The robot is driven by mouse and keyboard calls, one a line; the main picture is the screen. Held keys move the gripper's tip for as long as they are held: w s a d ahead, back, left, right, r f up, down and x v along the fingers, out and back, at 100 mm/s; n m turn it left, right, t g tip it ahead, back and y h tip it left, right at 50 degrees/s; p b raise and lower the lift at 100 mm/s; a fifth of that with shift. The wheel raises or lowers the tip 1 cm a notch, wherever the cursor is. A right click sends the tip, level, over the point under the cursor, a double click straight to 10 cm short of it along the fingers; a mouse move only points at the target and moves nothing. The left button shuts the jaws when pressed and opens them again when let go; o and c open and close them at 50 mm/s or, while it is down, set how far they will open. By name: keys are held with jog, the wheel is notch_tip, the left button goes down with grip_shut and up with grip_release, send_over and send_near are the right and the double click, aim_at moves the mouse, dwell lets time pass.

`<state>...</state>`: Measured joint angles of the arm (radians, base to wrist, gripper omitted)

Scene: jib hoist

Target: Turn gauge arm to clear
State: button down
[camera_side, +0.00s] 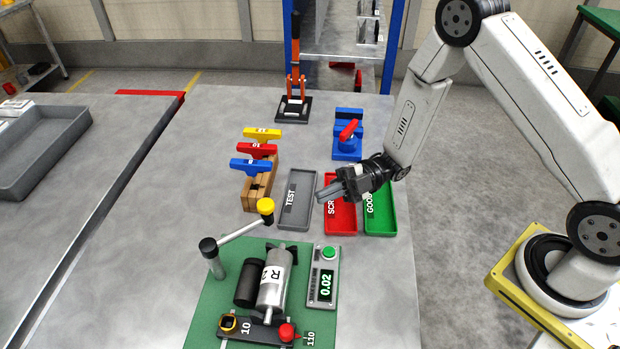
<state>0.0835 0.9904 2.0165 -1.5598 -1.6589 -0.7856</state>
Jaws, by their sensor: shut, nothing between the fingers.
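The gauge arm (240,230) seems to be the grey bar on an upright post (216,261) with a black cap. The post stands on the left side of the green mat (205,320). The bar reaches up and to the right, ending in a yellow knob (265,206). The knob is beyond the silver cylinder (272,290), not over it. My gripper (324,197) is shut and empty above the red tray (341,220), its fingers pointing left. It is apart from the yellow knob, to its right.
A wooden block (257,193) with yellow, red and blue T-handled pieces stands behind the knob. A grey TEST tray (297,200) and green GOOD tray (380,215) flank the red one. A display box (323,276) reads 0.02. Bare table lies to the left.

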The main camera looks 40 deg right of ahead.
jog(key=s+d+n+t+h, duration=0.2)
jog(key=s+n+t, duration=0.1)
jog(key=s+t, duration=0.2)
jog(key=shift+s+d+r+n, duration=0.2)
jog(key=shift+s+d+n, duration=0.2)
jog(key=shift+s, duration=0.35)
jog(key=shift+a, duration=0.1)
send_near(269, 212)
jog(key=a, duration=0.6)
jog(key=shift+w+r, duration=0.1)
jog(key=shift+w, duration=0.8)
jog(key=shift+w, duration=0.15)
